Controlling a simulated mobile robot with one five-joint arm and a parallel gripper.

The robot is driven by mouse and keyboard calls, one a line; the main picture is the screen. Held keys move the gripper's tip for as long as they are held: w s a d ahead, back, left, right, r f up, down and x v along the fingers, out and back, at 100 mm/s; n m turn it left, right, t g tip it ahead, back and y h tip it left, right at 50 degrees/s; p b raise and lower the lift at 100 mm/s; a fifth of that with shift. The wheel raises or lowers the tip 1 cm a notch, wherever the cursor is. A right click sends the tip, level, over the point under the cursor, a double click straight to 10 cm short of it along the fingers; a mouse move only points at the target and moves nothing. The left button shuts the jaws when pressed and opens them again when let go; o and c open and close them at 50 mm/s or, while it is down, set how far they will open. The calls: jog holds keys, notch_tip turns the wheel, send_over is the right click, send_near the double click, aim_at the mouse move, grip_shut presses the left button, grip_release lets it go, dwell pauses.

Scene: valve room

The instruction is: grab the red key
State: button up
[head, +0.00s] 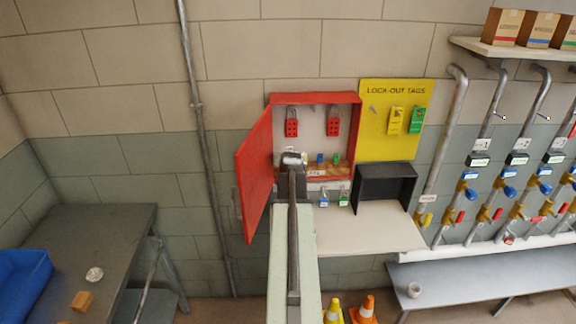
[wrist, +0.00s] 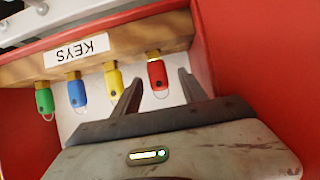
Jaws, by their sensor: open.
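The red key (wrist: 157,74) hangs from a wooden rack (wrist: 125,58) in the wrist view, with a metal ring at its lower end. My gripper (wrist: 161,84) is open. Its two fingers point toward the rack, and the red key shows between their tips in the picture. I see no contact, and I cannot tell how deep the key is between them. In the head view my gripper (head: 293,158) reaches into the red cabinet (head: 315,98), and the red key is hidden there.
Beside the red key hang a yellow key (wrist: 113,80), a blue key (wrist: 76,92) and a green key (wrist: 44,99). The red cabinet wall (wrist: 245,55) stands close at right. The cabinet door (head: 256,175) is open to the left. A black box (head: 385,185) stands on the shelf.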

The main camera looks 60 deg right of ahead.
jog(key=shift+w+d+f, duration=0.3)
jog(key=shift+d+f, duration=0.05)
jog(key=shift+d, duration=0.05)
jog(key=shift+a+r, duration=0.1)
jog(key=shift+r, duration=0.05)
grip_shut()
jog(key=shift+r, duration=0.1)
